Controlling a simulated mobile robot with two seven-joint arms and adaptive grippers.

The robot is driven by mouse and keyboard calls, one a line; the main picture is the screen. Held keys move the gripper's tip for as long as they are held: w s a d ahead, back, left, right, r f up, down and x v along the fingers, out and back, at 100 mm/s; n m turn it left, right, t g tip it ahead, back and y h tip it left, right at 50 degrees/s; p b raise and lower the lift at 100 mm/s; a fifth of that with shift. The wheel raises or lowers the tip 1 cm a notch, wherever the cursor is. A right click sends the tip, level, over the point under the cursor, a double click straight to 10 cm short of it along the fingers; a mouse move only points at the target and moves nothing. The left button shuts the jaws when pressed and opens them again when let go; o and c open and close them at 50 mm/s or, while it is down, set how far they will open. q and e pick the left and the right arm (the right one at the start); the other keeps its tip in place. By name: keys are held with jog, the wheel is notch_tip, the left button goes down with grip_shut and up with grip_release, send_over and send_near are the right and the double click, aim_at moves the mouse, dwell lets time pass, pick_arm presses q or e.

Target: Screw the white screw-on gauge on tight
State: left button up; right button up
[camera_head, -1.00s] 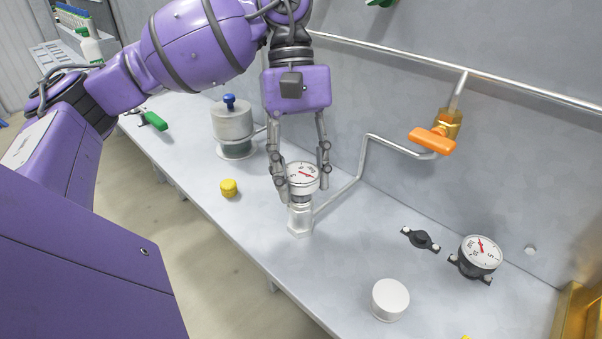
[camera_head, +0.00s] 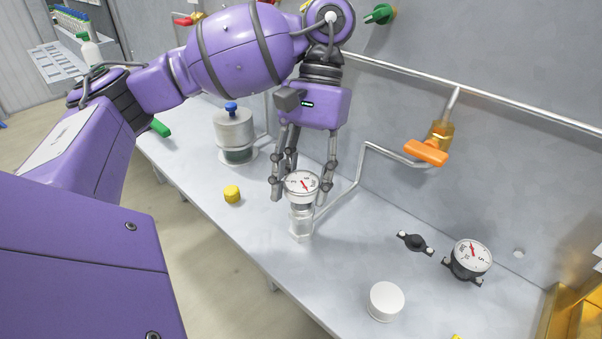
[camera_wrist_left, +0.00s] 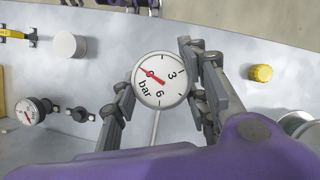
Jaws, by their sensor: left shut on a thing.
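The white screw-on gauge (camera_head: 301,183) has a round white dial with a red needle and sits upright on top of a silvery pipe fitting (camera_head: 301,224). A darker neck shows between dial and fitting; I cannot tell how tight the thread is. My left gripper (camera_head: 300,192) points down from above and is shut on the gauge, with fingers on opposite sides of its rim. In the left wrist view the gauge dial (camera_wrist_left: 160,80) faces the camera between the fingers of my left gripper (camera_wrist_left: 160,92). My right gripper is not recognisable in either view.
A second gauge (camera_head: 471,256), a black clamp part (camera_head: 415,242) and a white round cap (camera_head: 385,301) lie to the right. A yellow cap (camera_head: 232,194) and a metal vessel (camera_head: 234,132) stand left. A thin pipe leads to an orange-handled valve (camera_head: 426,152).

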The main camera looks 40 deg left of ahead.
pick_arm(q)
jog(key=shift+w+a+r, duration=0.1)
jog(key=shift+w+r, duration=0.05)
jog(key=shift+r, duration=0.1)
jog(key=o, duration=1.4)
jog(key=shift+f, duration=0.1)
jog(key=shift+o, duration=1.3)
jog(key=shift+f, duration=0.1)
pick_arm(e)
jog(key=shift+w+r, duration=0.1)
jog(key=shift+w, duration=0.05)
